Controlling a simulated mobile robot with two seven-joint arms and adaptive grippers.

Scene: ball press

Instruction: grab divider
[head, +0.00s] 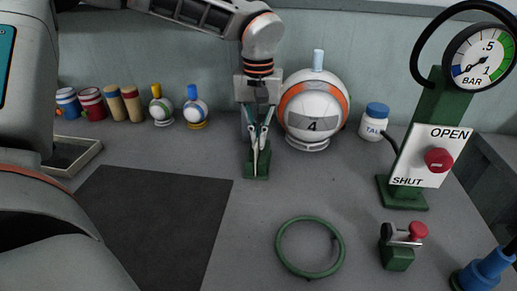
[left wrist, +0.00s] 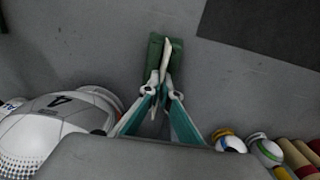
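My left gripper (head: 257,145) points down at a small green block (head: 257,172) on the table, left of the ball marked 4. The green block also shows in the left wrist view (left wrist: 155,48). A thin pale pointed piece (left wrist: 165,62), possibly the divider, stands out over the block between the fingertips of my left gripper (left wrist: 160,88). The teal-lined fingers run together towards their tips. I cannot tell whether they press on the pale piece. My right gripper is not in view.
The ball marked 4 (head: 316,105) stands close right of the gripper. Small balls and rolls line the back left. A dark mat (head: 155,220) is bare.

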